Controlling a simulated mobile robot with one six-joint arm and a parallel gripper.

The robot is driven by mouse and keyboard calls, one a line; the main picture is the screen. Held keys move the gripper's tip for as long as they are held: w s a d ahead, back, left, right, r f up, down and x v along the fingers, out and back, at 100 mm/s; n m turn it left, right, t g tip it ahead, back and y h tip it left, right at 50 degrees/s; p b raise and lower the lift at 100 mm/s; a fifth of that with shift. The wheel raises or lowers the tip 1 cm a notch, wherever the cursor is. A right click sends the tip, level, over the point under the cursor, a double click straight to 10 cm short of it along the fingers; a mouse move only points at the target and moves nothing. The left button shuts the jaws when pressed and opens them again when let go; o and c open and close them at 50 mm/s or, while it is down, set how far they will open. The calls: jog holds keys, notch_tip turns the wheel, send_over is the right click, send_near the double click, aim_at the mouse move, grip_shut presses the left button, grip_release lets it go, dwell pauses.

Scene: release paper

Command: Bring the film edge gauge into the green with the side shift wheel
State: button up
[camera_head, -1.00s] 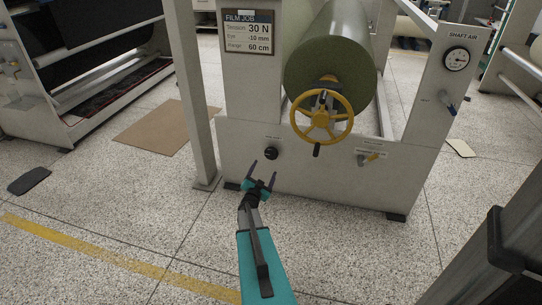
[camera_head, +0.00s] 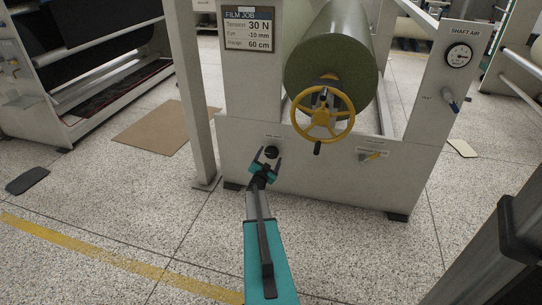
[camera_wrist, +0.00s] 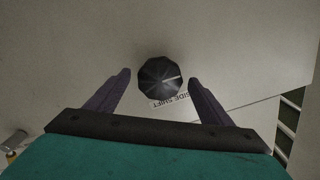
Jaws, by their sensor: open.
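The side shift wheel is a small black faceted knob (camera_head: 271,151) on the front panel of the white machine, left of the yellow handwheel. In the wrist view the knob (camera_wrist: 160,74) sits between and just beyond my two fingertips, with a white "SIDE SHIFT" label (camera_wrist: 171,101) beside it. My gripper (camera_head: 267,156) is open, with its fingers pointing at the panel. In the wrist view my gripper (camera_wrist: 161,78) shows a gap on both sides of the knob. I cannot make out a film edge gauge in either view.
A yellow handwheel (camera_head: 323,136) sits in front of the green roll (camera_head: 331,62). A "SHAFT AIR" dial (camera_head: 459,55) and a lever (camera_head: 451,101) are on the right post. A "FILM JOB" sign (camera_head: 248,30) hangs at upper left. A yellow-handled valve (camera_head: 373,156) is on the panel.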

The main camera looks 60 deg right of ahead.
aim_at(271, 154)
jog(key=shift+b+x, duration=0.3)
jog(key=shift+x, duration=1.25)
jog(key=c, duration=1.1)
jog(key=shift+o, duration=0.2)
jog(key=shift+r+n+p, duration=0.15)
jog(key=shift+n+p, duration=0.35)
jog(key=shift+p, duration=0.55)
jog(key=shift+n+p, duration=0.3)
jog(key=shift+p, duration=0.05)
jog(key=n+p, duration=0.1)
jog(key=p, duration=0.1)
jog(key=shift+s+n+p, duration=0.1)
jog(key=shift+n+p, duration=0.2)
jog(key=shift+n, duration=0.1)
